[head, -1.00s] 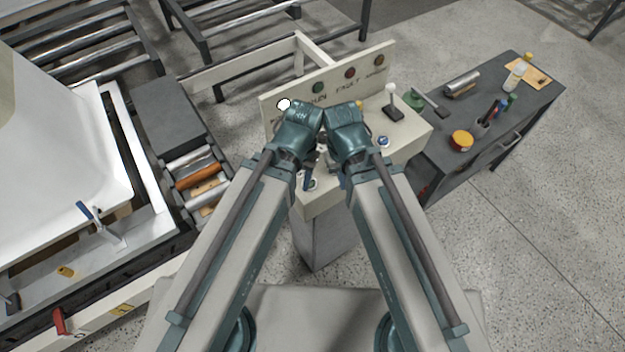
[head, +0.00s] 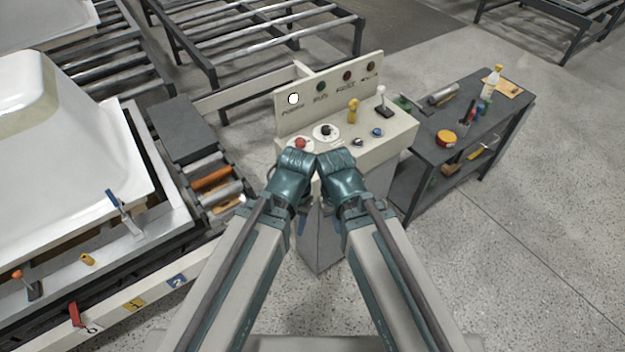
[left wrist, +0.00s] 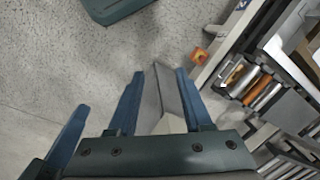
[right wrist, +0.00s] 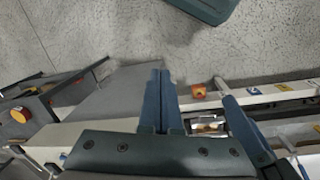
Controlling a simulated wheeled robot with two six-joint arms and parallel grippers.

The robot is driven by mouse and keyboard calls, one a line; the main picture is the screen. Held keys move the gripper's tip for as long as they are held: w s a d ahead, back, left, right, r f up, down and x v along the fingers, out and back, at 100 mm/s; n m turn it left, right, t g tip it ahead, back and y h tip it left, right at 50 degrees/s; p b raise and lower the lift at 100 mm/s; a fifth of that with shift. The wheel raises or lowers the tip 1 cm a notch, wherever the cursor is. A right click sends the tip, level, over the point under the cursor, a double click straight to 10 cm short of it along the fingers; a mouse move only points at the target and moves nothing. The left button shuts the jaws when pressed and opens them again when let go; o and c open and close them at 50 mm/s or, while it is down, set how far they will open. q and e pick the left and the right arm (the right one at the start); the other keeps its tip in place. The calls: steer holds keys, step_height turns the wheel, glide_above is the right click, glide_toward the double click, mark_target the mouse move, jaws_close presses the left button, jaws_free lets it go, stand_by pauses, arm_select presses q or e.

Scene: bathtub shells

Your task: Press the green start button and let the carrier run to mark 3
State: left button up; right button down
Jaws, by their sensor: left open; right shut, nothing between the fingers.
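A cream control console (head: 398,130) stands ahead, with a white lit POWER lamp (head: 293,98) and a dark green RUN lamp (head: 320,86) on its back panel. On its top are a red button (head: 300,143), a black knob (head: 326,130) and a blue button (head: 377,132). I cannot see a green start button; my arms cover the console's near edge. A white bathtub shell (head: 70,145) sits at left above the rail. My left gripper (left wrist: 158,88) is open and empty over the floor. My right gripper (right wrist: 160,74) beside it is shut and empty.
Rollers (head: 212,180) lie between rail and console. A dark cart (head: 420,150) with tools stands right. Floor at far right is clear.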

arm_select(q)
steer(key=shift+w, duration=0.1)
steer(key=shift+o, duration=1.9)
steer(key=shift+f, duration=0.1)
arm_select(e)
step_height(320, 180, up, 6)
steer(key=m+t+y, duration=0.4)
steer(key=t+y, duration=0.3)
glide_above(316, 163)
steer(key=shift+s+d+r, duration=0.15)
steer(key=shift+s+d, duration=0.15)
steer(key=shift+s, duration=0.15)
arm_select(q)
steer(key=shift+f, duration=0.2)
step_height(316, 163, down, 9)
steer(key=b, duration=0.9)
steer(key=shift+r, duration=0.2)
arm_select(e)
step_height(316, 163, down, 9)
